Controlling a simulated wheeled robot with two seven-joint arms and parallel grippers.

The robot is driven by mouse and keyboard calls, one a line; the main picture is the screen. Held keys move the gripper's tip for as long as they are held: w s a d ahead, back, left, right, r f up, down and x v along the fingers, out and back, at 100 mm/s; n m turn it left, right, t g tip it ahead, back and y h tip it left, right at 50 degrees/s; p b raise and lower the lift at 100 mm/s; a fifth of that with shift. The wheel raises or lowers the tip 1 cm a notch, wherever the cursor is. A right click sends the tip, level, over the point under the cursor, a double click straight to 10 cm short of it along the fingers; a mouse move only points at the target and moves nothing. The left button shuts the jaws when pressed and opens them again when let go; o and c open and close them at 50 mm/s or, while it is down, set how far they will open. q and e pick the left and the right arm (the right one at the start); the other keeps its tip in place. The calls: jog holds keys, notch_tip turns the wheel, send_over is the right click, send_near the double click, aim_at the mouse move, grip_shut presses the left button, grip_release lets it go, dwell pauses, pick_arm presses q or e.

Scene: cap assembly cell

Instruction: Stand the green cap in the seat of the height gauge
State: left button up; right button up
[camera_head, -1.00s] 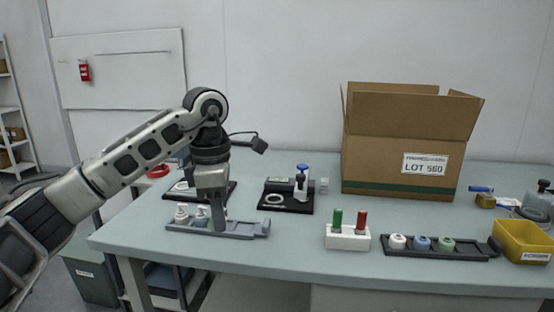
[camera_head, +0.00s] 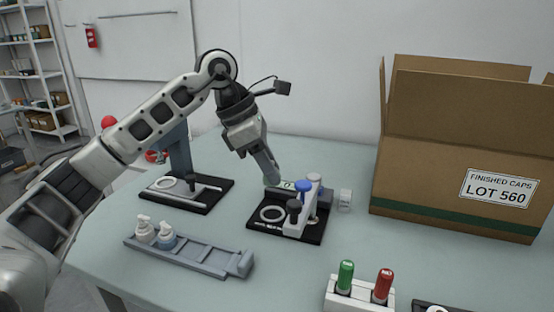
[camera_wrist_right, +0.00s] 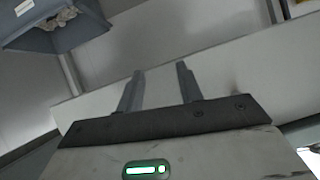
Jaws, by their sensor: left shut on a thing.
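The fingers point down and tilted at the back left of a black-based fixture, which appears to be the height gauge. This gauge (camera_head: 292,222) has a white body, a blue knob, a black knob and a pale ring on its base. A small white-and-green patch shows beside the fingertips; I cannot tell if it is cap or gauge. The seat is not clearly visible. My right gripper (camera_wrist_right: 160,78) is open and empty in the right wrist view.
A grey rail (camera_head: 205,262) holds two pale pump-like caps at its left end. Another black-based station (camera_head: 205,203) stands behind it. A white block (camera_head: 358,300) holds a green and a red pen-like piece. A large carton (camera_head: 450,160) fills the back right.

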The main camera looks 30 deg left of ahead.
aim_at(268, 183)
pick_arm(q)
jog(key=shift+s+f+b, duration=0.15)
jog(key=shift+f+b, duration=0.2)
jog(key=shift+f, duration=0.2)
notch_tip(268, 183, down, 3)
jog(key=b, duration=0.2)
jog(key=shift+r+b, duration=0.1)
jog(key=shift+b, duration=0.25)
jog(key=shift+f+b, duration=0.4)
jog(key=shift+f, duration=0.75)
pick_arm(e)
jog(key=f, duration=0.3)
jog(key=shift+s+a+f+n, duration=0.2)
jog(key=shift+a+f+n, duration=0.05)
jog(key=shift+a+n, duration=0.05)
pick_arm(q)
jog(key=shift+d, duration=0.1)
pick_arm(e)
jog(key=shift+r, duration=0.3)
jog(key=shift+w, duration=0.1)
